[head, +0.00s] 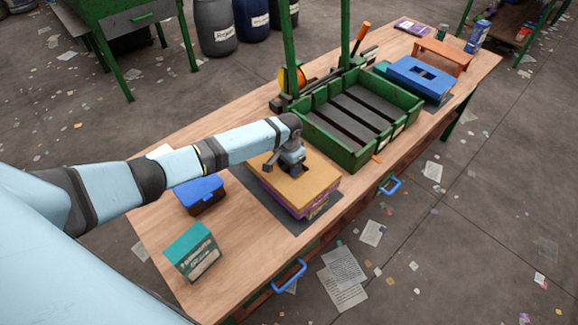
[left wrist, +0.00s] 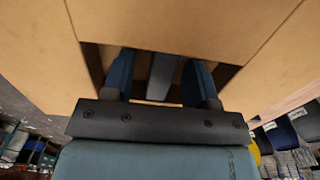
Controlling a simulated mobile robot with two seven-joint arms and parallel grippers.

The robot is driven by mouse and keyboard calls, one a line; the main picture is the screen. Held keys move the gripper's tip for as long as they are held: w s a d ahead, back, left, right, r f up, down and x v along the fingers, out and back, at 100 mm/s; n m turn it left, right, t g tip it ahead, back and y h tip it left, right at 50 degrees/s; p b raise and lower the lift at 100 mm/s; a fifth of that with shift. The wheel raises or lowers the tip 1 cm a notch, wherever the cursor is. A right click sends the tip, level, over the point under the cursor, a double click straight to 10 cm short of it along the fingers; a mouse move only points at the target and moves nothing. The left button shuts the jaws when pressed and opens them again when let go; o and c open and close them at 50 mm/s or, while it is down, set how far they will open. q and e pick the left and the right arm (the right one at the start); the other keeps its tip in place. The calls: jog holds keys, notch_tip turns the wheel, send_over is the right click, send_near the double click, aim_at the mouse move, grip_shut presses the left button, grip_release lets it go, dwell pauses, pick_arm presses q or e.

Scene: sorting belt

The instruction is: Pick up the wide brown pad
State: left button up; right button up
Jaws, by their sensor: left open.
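The wide brown pad (head: 318,186) lies flat on top of a purple item (head: 300,203), which rests on a dark mat (head: 243,192). My left gripper (head: 297,168) is over the pad's middle, pointing down. In the left wrist view the pad (left wrist: 260,30) fills the upper picture, and its dark rectangular opening is in front of me. The open fingers (left wrist: 160,78) reach into that opening, one on each side of a grey bar. Whether they touch the bar I cannot tell. My right gripper is not in view.
A green divided tray (head: 398,128) stands just behind and right of the pad. A blue box-like item (head: 425,78) lies farther right. A blue-lidded box (head: 201,190) and a teal carton (head: 193,250) stand left. The wooden bench top (head: 150,215) is clear between them.

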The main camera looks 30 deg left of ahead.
pick_arm(q)
jog(key=shift+c, duration=0.2)
grip_shut()
notch_tip(320, 180, up, 20)
jog(key=b, duration=0.1)
dwell(0.5)
jog(key=shift+p, duration=0.75)
